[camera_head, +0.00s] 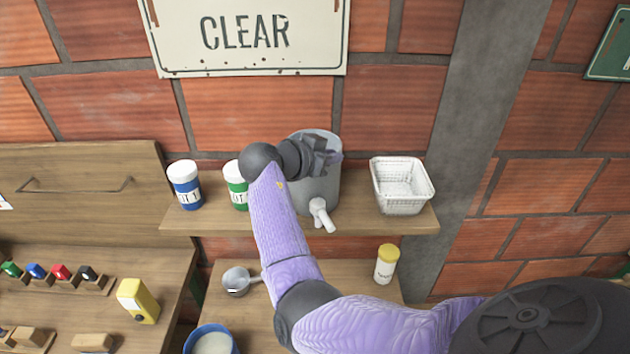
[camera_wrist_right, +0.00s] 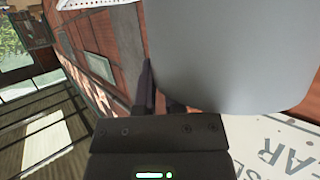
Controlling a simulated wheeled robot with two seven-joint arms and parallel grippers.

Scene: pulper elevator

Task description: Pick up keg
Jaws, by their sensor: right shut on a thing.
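The keg (camera_head: 318,190) is a grey cylinder with a pale tap at its lower front. It stands upright on the wooden wall shelf, between the green-labelled jar and the white basket. My right gripper (camera_head: 322,155) is at the upper part of the keg, shut on it. In the right wrist view the grey keg (camera_wrist_right: 235,50) fills the upper right, and the dark fingers (camera_wrist_right: 160,95) are partly hidden against it. My right forearm covers part of the shelf and the keg's left side. My left gripper is not in view.
On the shelf (camera_head: 375,221) stand a blue-labelled jar (camera_head: 185,186), a green-labelled jar (camera_head: 236,185) and a white basket (camera_head: 402,188). Below are a metal scoop (camera_head: 237,281), a yellow-capped shaker (camera_head: 386,265) and a blue tub (camera_head: 211,340). The brick wall is close behind.

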